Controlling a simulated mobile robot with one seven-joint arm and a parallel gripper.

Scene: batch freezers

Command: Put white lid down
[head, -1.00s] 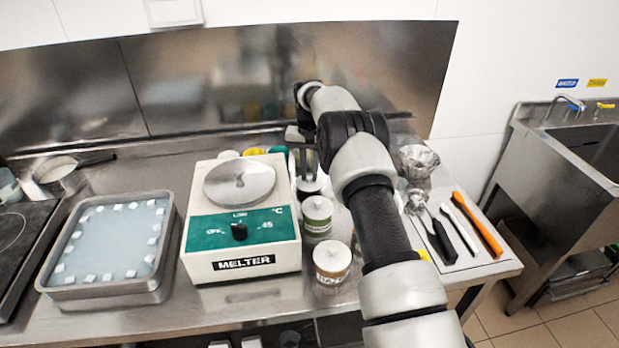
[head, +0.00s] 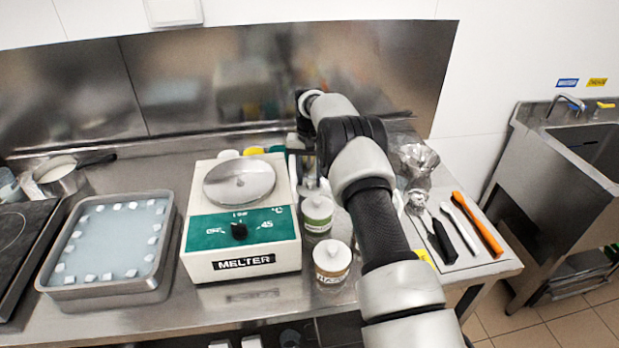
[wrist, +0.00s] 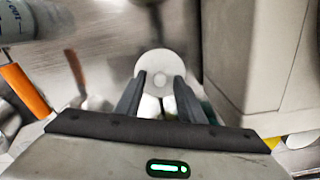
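I cannot tell what surface the lid rests on. In the head view my gripper (head: 303,168) is low behind the jars, right of the melter, partly hidden by my arm. Two lidded jars, one with a green label (head: 317,214) and a nearer one with a brown label (head: 332,264), stand in front of it.
The melter (head: 240,225) stands close left of my gripper. A tray with white cubes (head: 160,284) lies further left. A foil-like cup (head: 418,160) and tools, including an orange-handled one (head: 478,225), lie to the right. The steel back wall (head: 220,80) is behind.

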